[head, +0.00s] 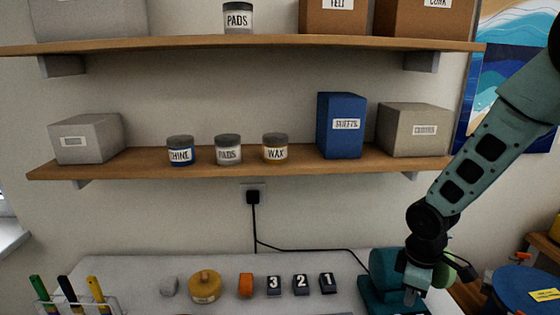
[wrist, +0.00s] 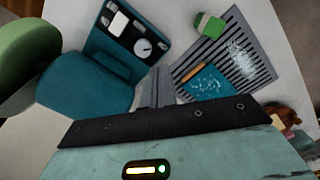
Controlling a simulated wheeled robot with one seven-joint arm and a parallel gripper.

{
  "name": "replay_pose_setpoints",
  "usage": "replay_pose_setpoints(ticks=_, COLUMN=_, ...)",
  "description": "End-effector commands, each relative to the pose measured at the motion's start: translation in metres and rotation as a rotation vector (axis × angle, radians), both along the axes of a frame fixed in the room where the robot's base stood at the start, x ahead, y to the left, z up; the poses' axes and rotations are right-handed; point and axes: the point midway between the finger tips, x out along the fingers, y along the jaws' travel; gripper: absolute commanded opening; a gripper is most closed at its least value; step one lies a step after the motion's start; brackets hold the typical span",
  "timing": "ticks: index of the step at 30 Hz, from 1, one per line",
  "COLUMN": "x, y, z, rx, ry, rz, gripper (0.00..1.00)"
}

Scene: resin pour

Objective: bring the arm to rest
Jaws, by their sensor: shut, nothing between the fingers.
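My gripper (head: 411,297) hangs at the lower right of the head view, pointing down in front of a teal machine (head: 383,268) on the pale table. Its fingers are shut and empty. In the wrist view the grey fingers (wrist: 155,90) show beyond the dark edge of my wrist. The teal machine with a dial panel (wrist: 135,35) lies left of them in that view. My arm comes down from the upper right of the head view.
On the table (head: 225,268) stand a yellow round container (head: 204,287), an orange block (head: 246,285), numbered dark blocks (head: 301,285) and a tool rack (head: 80,304). A slatted grate (wrist: 262,68) bears a blue piece (wrist: 207,83). A shelf (head: 240,163) with jars and boxes hangs above.

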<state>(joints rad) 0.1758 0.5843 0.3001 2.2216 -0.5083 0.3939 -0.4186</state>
Motion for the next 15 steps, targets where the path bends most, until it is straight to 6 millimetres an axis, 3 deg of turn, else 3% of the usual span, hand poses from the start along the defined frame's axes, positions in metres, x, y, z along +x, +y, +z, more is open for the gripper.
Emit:
replay_pose_setpoints(ticks=1, x=-0.012, y=0.025, z=0.005, rx=-0.003, ry=-0.014, rz=-0.012, gripper=0.00)
replay_pose_setpoints(ticks=6, x=-0.071, y=0.091, z=0.034, rx=0.008, ry=-0.019, rz=-0.112, gripper=0.00)
replay_pose_setpoints(ticks=10, x=-0.127, y=0.127, z=0.047, rx=0.030, ry=-0.015, rz=-0.180, gripper=0.00)
replay_pose_setpoints(ticks=15, x=-0.189, y=0.151, z=0.054, rx=0.060, ry=0.000, rz=-0.252, gripper=0.00)
